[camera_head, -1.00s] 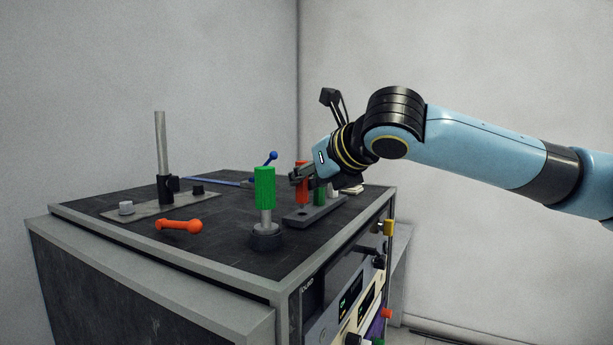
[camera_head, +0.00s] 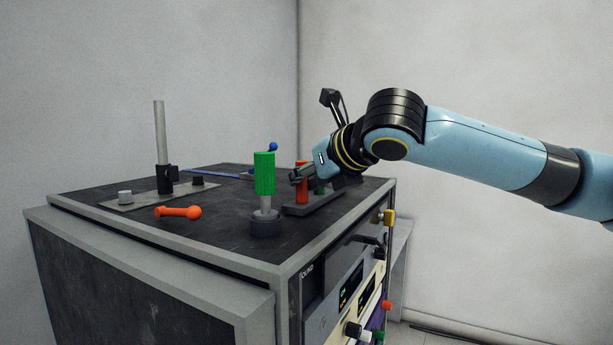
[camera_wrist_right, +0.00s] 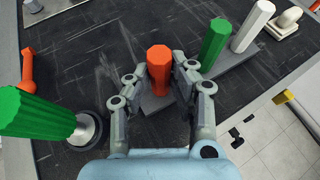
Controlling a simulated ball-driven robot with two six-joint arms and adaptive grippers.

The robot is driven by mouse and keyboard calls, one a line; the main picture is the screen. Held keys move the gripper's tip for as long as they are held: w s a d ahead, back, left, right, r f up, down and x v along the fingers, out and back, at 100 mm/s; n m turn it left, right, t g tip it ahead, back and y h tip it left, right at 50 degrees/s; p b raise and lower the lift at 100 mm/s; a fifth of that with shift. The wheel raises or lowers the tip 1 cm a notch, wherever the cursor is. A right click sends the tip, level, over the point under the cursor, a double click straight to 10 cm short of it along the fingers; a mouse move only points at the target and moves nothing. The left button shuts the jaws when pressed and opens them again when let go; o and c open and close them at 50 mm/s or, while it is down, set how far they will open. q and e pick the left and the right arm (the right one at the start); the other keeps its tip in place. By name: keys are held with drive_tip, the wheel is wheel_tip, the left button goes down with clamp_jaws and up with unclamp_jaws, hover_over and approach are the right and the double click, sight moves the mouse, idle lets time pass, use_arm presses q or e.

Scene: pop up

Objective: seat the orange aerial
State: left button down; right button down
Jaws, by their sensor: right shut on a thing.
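The orange aerial (camera_head: 302,192) stands upright at the near end of the grey bar-shaped holder (camera_head: 326,203). It also shows in the right wrist view (camera_wrist_right: 159,66), between my fingers. My right gripper (camera_head: 300,177) is shut on its upper part (camera_wrist_right: 159,82). The aerial's lower end meets the holder, and no pale stem shows below the orange part. How deep it sits is hidden. My left gripper is not in view.
A green aerial (camera_head: 264,174) stands in a round dark base (camera_head: 265,224) left of the gripper. Another green piece (camera_wrist_right: 215,42) and a white one (camera_wrist_right: 253,27) stand along the holder. An orange-red handle (camera_head: 178,212) and a metal post (camera_head: 160,135) are farther left.

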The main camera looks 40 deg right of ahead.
idle(0.3)
drive_tip(key=c, duration=1.1)
unclamp_jaws()
drive_tip(key=shift+f, duration=0.1)
wheel_tip(320, 180, up, 10)
